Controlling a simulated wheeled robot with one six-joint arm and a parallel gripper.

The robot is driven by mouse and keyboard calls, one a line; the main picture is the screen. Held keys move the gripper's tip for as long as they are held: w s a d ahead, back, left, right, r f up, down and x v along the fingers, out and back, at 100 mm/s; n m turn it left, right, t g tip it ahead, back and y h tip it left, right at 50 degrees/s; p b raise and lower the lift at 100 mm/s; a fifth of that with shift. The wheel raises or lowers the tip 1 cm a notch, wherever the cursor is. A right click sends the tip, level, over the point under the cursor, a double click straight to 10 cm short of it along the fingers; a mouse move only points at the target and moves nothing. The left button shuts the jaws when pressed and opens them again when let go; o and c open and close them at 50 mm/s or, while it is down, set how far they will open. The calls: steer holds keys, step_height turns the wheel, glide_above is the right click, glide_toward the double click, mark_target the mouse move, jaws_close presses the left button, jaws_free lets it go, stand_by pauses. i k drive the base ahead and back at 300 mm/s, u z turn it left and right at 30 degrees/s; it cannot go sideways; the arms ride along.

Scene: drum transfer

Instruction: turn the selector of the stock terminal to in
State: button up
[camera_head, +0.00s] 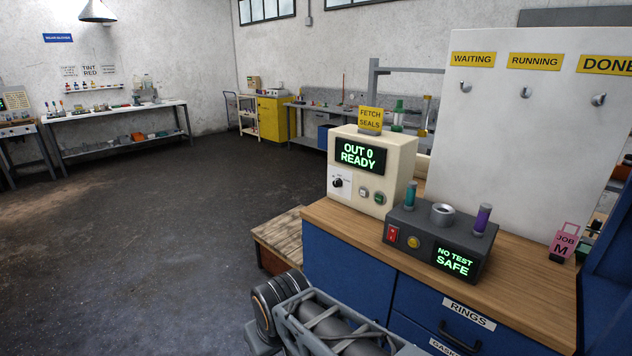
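The stock terminal is a cream box (392,165) on the wooden top of a blue workbench. Its screen (360,155) reads "OUT 0 READY" in green. The selector is a small black knob (337,183) on a white plate at the lower left of the terminal's front; the lettering around it is too small to read. Two small buttons, one pale (364,191) and one green (379,198), sit right of it. Part of my arm shows at the bottom centre, in front of and below the bench. My gripper is not in view.
A dark grey test box (437,245) reading "NO TEST SAFE" stands on the bench (528,272), right of and nearer than the terminal. A white hook board (530,130) rises behind. A pink "JOB M" tag (565,240) stands at right. Floor (170,220) at left is clear.

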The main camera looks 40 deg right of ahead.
mark_target(338, 183)
steer(key=z, duration=0.4)
steer(key=i, duration=0.95)
steer(key=z, duration=0.65)
